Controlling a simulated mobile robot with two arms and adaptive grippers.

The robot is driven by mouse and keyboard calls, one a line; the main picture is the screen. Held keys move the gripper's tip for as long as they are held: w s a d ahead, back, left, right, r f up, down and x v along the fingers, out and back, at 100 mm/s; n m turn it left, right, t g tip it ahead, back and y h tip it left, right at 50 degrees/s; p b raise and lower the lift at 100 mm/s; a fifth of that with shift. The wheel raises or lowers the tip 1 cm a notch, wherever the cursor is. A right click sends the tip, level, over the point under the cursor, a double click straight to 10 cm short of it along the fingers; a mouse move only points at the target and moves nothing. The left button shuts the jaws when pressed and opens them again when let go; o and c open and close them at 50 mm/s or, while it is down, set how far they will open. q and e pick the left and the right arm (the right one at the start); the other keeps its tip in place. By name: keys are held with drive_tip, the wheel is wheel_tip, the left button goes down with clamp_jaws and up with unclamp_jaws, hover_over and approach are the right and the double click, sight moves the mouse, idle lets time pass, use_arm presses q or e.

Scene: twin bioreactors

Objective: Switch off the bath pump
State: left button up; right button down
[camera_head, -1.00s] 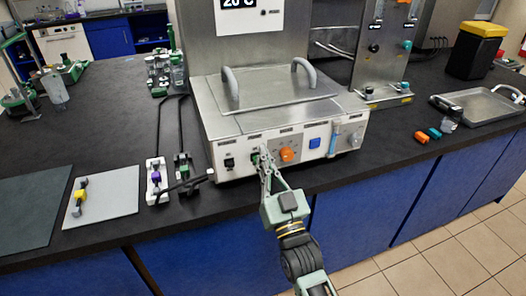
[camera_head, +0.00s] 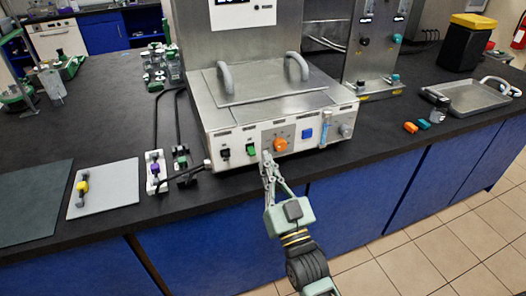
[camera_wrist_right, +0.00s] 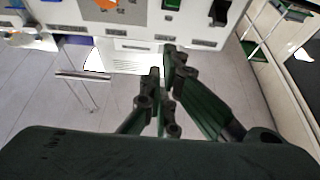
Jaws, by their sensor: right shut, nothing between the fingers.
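The steel water bath (camera_head: 270,110) stands at the counter's front edge, with a white control panel facing me. The panel carries a black rocker switch (camera_head: 224,153), a green rocker switch (camera_head: 250,149), an orange knob (camera_head: 280,145) and a blue switch (camera_head: 308,134). The labels are too small to read, so I cannot tell which one is the pump's. My right gripper (camera_head: 267,157) is shut and empty, in front of the panel between green switch and orange knob. In the right wrist view its fingertips (camera_wrist_right: 172,52) are together below the green switch (camera_wrist_right: 172,4). My left gripper is out of view.
Cables with purple and green clamps (camera_head: 155,170) lie left of the bath. A metal tray (camera_head: 478,97) and small orange and teal pieces (camera_head: 411,127) lie to the right. The floor before the counter is free.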

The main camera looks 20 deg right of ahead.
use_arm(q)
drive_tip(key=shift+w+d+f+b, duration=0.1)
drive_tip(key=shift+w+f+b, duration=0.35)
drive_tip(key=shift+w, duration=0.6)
use_arm(e)
drive_tip(key=s+f, duration=0.2)
drive_tip(key=s, duration=0.1)
drive_tip(key=shift+f, duration=0.4)
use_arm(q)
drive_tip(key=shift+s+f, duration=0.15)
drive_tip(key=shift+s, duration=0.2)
